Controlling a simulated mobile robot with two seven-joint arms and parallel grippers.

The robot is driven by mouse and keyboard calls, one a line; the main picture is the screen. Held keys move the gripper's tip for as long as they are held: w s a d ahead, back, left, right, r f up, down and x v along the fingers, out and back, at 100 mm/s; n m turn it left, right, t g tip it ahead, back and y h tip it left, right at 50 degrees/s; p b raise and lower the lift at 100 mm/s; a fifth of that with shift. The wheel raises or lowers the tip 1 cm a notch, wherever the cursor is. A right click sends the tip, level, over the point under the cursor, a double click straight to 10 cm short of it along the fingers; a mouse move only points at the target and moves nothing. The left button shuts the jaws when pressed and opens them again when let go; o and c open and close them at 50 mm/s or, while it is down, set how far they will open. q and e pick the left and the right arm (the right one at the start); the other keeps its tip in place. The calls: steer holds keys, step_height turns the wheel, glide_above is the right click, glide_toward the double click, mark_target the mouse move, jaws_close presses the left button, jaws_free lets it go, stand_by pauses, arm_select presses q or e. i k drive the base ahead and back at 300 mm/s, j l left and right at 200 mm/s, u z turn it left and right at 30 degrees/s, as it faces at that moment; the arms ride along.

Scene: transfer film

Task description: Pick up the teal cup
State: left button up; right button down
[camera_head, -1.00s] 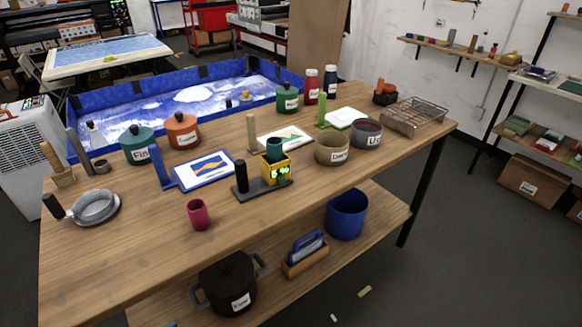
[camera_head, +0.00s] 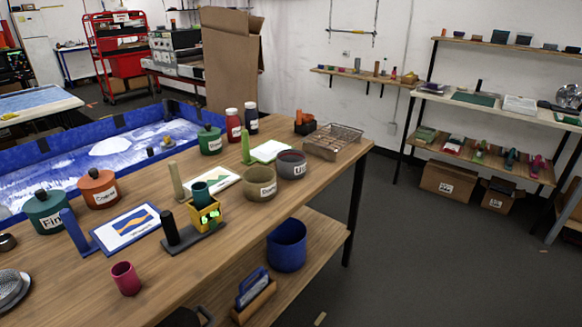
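A teal cup (camera_head: 202,195) sits upright in the top of a yellow frame (camera_head: 207,216) with green lit marks, on a dark base (camera_head: 192,241) on the wooden table. A dark upright cylinder (camera_head: 170,227) stands at the left end of that base. The cup's lower part is hidden by the yellow frame. Neither of my grippers is in view.
A magenta cup (camera_head: 125,278) stands near the table's front edge. An olive pot (camera_head: 260,184) and a grey pot (camera_head: 292,164) stand right of the teal cup. A blue-framed picture (camera_head: 127,229) lies left. A blue bucket (camera_head: 287,246) is on the lower shelf. Open floor (camera_head: 430,260) lies right.

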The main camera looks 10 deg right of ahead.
mark_target(202, 197)
steer(key=i+l+u, duration=0.1)
steer(key=i+l, duration=0.2)
steer(key=i+l+u, duration=0.1)
steer(key=i+l, duration=0.15)
steer(key=l, duration=0.2)
steer(key=i+l+u, duration=0.15)
steer(key=l, duration=0.25)
steer(key=i+l+u, duration=0.1)
steer(key=i+l, duration=0.25)
